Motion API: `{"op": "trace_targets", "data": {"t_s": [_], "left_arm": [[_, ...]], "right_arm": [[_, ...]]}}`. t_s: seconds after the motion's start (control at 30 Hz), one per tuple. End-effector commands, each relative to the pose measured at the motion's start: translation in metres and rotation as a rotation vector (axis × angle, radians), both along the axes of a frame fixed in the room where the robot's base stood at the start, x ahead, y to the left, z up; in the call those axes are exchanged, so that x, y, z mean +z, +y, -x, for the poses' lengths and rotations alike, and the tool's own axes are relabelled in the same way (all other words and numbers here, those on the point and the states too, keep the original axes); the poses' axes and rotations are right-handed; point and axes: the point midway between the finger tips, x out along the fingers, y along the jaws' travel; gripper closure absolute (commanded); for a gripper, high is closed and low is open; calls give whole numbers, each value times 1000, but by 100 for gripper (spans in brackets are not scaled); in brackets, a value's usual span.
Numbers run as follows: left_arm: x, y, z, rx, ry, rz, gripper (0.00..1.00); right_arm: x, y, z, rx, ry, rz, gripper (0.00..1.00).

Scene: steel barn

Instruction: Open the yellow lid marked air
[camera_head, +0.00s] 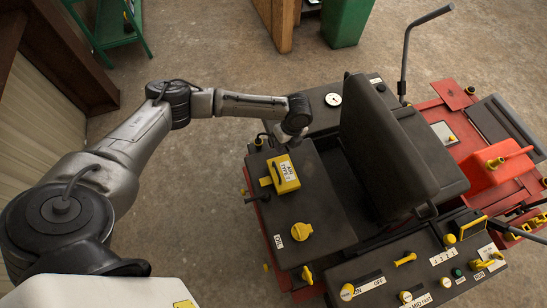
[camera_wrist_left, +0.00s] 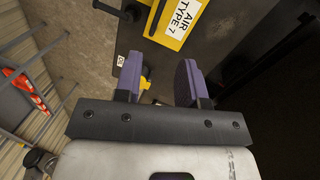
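The yellow lid (camera_head: 283,174), with a white label reading AIR TYPE 7, sits on the dark left-hand panel of the red machine and looks closed. It also shows at the top of the left wrist view (camera_wrist_left: 181,22), cut off by the frame edge. My left gripper (camera_wrist_left: 160,72) is open, its two purple fingers apart with nothing between them. It is apart from the lid, beyond it in the head view, where my wrist hides the fingers. My right gripper is in neither view.
A yellow knob (camera_head: 301,231) stands on the same panel nearer the front. The black seat (camera_head: 388,150) rises to the right of the lid. A control panel (camera_head: 420,275) with yellow levers lies at the front right. Open concrete floor (camera_head: 200,220) lies left of the machine.

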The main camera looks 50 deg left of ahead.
Motion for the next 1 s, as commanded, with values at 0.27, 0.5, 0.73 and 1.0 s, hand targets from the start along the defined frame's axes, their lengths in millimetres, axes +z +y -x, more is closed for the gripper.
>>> {"op": "trace_targets", "data": {"t_s": [0.27, 0.5, 0.73, 1.0], "left_arm": [[-4, 0, 0, -174, 11, 31, 63], [-37, 3, 7, -182, 13, 32, 63], [-80, 6, 15, -180, 14, 31, 63], [-118, 9, 22, -179, 12, 31, 63]], "right_arm": [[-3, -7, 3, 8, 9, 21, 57], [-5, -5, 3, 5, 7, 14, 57], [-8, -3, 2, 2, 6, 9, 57], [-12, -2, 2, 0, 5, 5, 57]]}}
